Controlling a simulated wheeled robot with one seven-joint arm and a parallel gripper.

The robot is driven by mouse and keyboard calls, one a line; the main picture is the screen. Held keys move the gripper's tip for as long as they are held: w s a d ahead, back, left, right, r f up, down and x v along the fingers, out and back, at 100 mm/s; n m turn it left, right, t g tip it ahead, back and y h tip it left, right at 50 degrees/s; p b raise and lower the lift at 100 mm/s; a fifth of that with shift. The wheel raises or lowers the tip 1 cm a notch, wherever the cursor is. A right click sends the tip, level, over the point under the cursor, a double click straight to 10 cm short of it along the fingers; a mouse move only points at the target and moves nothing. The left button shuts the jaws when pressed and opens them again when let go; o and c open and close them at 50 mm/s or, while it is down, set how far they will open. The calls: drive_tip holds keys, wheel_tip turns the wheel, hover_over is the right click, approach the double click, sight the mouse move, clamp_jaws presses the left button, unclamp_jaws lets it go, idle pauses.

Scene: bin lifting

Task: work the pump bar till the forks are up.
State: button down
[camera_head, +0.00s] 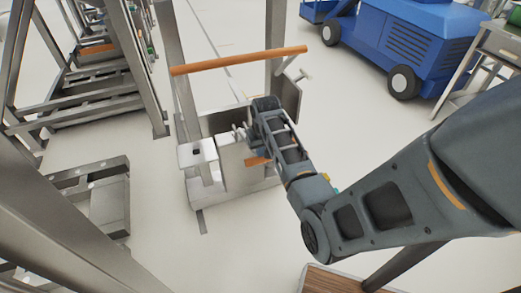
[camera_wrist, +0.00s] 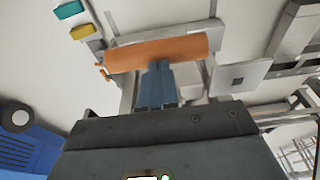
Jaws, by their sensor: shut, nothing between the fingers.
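The lift truck (camera_head: 226,165) has a pale grey body and stands on the floor at the middle of the head view. A short orange bar, apparently the pump bar (camera_head: 257,161), shows low beside my wrist, mostly hidden by my arm. In the wrist view, an orange bar (camera_wrist: 190,47) lies crosswise just beyond my gripper (camera_wrist: 160,66). The blue fingers are together and empty, their tips at the bar's lower edge. I cannot tell whether they touch it. I cannot make out the forks or their height.
A long orange handle (camera_head: 240,60) spans the truck's uprights behind my wrist. Grey metal frames (camera_head: 95,105) stand at left. A blue machine (camera_head: 415,45) stands at back right. A wooden-topped surface (camera_head: 330,281) lies at the bottom. Floor right of the truck is clear.

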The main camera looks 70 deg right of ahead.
drive_tip(key=shift+f, duration=0.1)
drive_tip(key=s+a+f+t+h+b, duration=0.1)
drive_tip(key=f+b, duration=0.4)
drive_tip(key=f, duration=0.3)
drive_tip(key=s+a+f+t+h+b, duration=0.1)
drive_tip(key=a+f+t+h+b, duration=0.1)
drive_tip(key=f+b, duration=0.3)
drive_tip(key=shift+s+a+f, duration=0.15)
drive_tip(key=shift+s+f, duration=0.2)
drive_tip(key=shift+f, duration=1.15)
drive_tip(key=shift+b, duration=0.3)
drive_tip(key=w+p+v, duration=0.1)
drive_tip(key=p+v, duration=0.4)
drive_tip(key=v, duration=0.9)
drive_tip(key=shift+r+h+p, duration=0.3)
drive_tip(key=shift+r+p, duration=0.1)
drive_tip(key=shift+r, duration=0.25)
